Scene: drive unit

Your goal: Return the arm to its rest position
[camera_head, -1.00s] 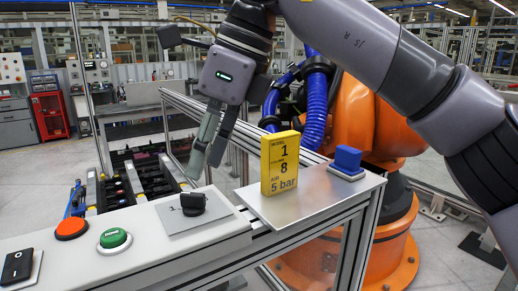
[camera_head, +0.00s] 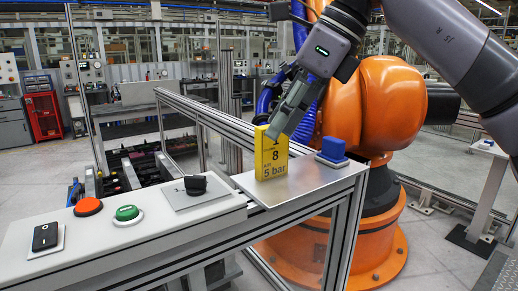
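My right arm comes in from the upper right, and its gripper (camera_head: 278,134) points down and to the left. The fingers overlap the top of the yellow card (camera_head: 271,160) in the picture. I cannot tell whether they touch it. The fingers lie close together in this view, and whether they are open or shut is not clear. The yellow card stands upright on the metal plate (camera_head: 310,181) and reads 8 and 5 bar. My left gripper is not in view.
A blue block button (camera_head: 333,149) sits on the plate. A black rotary knob (camera_head: 195,185), a green button (camera_head: 127,213), a red-orange button (camera_head: 88,207) and a black switch (camera_head: 45,237) are on the white panel (camera_head: 165,233). A large orange robot (camera_head: 375,110) stands behind.

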